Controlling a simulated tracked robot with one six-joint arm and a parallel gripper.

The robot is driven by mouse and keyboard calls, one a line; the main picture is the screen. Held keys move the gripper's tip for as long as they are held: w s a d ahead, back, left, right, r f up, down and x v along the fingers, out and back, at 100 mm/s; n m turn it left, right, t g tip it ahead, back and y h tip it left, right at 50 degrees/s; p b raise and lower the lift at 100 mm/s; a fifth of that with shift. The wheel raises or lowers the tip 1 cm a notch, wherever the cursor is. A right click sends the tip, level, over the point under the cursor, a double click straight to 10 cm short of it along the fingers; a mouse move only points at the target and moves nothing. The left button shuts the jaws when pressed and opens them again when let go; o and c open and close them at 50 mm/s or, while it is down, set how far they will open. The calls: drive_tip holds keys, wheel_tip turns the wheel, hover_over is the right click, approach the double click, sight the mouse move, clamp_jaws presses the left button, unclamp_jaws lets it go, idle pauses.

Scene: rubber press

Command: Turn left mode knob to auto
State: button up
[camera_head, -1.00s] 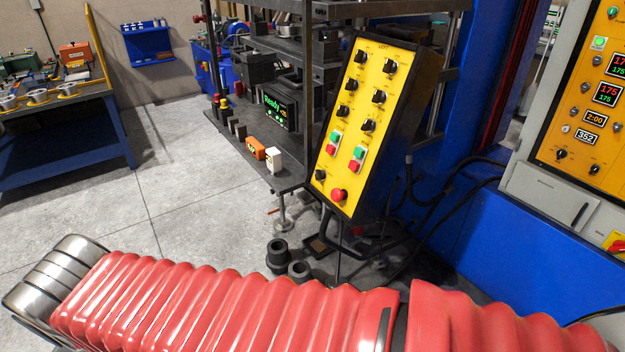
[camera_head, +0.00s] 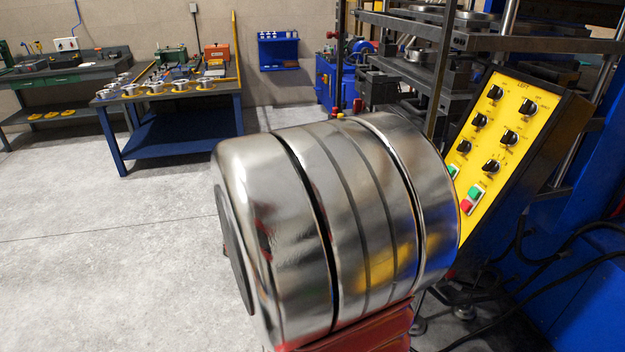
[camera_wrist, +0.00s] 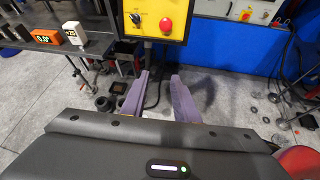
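The yellow control panel (camera_head: 505,122), headed LEFT, carries several black knobs, including an upper-left knob (camera_head: 495,92) and an upper-right knob (camera_head: 527,107). The knob labels are too small to read, so I cannot tell which is the mode knob or its setting. In the wrist view the panel's bottom part (camera_wrist: 152,9) shows a black knob (camera_wrist: 137,19) and a red mushroom button (camera_wrist: 165,25). My gripper (camera_wrist: 162,82) is open and empty, its two purple-grey fingers pointing toward the panel's lower edge, apart from it in the picture. It does not show in the head view.
My silver arm link hides the panel's lower part in the head view. Press shelves (camera_head: 465,40) stand behind the panel. A blue table (camera_head: 180,125) with metal parts stands at left. In the wrist view, an orange display box (camera_wrist: 75,37) sits at left and cables hang below the panel.

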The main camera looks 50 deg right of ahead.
drive_tip(key=d+f+n+h, duration=0.2)
drive_tip(key=d+n, duration=0.3)
drive_tip(key=d, duration=0.2)
drive_tip(key=s+d+f+n+h, duration=0.1)
drive_tip(key=d+f+n+h, duration=0.1)
drive_tip(key=d+n, duration=0.4)
drive_tip(key=shift+s+d+g+h, duration=0.3)
drive_tip(key=shift+d+h, duration=0.5)
drive_tip(key=shift+d, duration=0.4)
drive_tip(key=shift+f, duration=0.1)
drive_tip(key=x, duration=1.4)
drive_tip(key=shift+a, duration=0.15)
drive_tip(key=shift+c, duration=0.2)
drive_tip(key=c, duration=0.6)
drive_tip(key=shift+a, duration=0.15)
clamp_jaws()
